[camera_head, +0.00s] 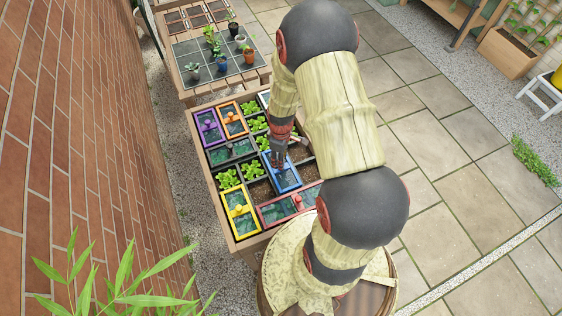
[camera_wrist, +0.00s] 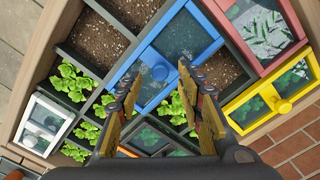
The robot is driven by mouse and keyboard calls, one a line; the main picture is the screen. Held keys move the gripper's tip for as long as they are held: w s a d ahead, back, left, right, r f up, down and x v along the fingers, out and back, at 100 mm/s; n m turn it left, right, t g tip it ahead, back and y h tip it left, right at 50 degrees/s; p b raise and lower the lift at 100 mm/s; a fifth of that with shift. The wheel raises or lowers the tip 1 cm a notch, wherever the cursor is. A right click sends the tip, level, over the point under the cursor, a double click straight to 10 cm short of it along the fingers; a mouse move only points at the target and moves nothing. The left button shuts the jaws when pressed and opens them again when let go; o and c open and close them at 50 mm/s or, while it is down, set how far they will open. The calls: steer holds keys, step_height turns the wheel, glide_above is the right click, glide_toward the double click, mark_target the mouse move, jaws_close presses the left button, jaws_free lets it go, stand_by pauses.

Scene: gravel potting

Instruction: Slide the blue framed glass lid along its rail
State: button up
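The blue framed glass lid (camera_head: 287,182) lies over a planter compartment near the front right of the raised bed. My gripper (camera_head: 278,160) is above the lid, pointing down. In the wrist view its fingers (camera_wrist: 158,70) are apart, with the knob showing in the gap between the fingertips. I cannot tell whether either finger touches the knob. The fingers hide part of the lid's near end and the rail.
A red lid (camera_wrist: 262,45) and a yellow lid (camera_wrist: 272,94) lie beside the blue one. A white lid (camera_wrist: 43,124) is at the left. Compartments of bare soil (camera_wrist: 98,42) and green seedlings (camera_wrist: 72,84) adjoin. A brick wall (camera_head: 75,120) stands left of the bed.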

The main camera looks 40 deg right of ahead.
steer(key=shift+f, duration=1.15)
steer(key=shift+c, duration=1.1)
steer(key=c, duration=0.7)
jaws_close()
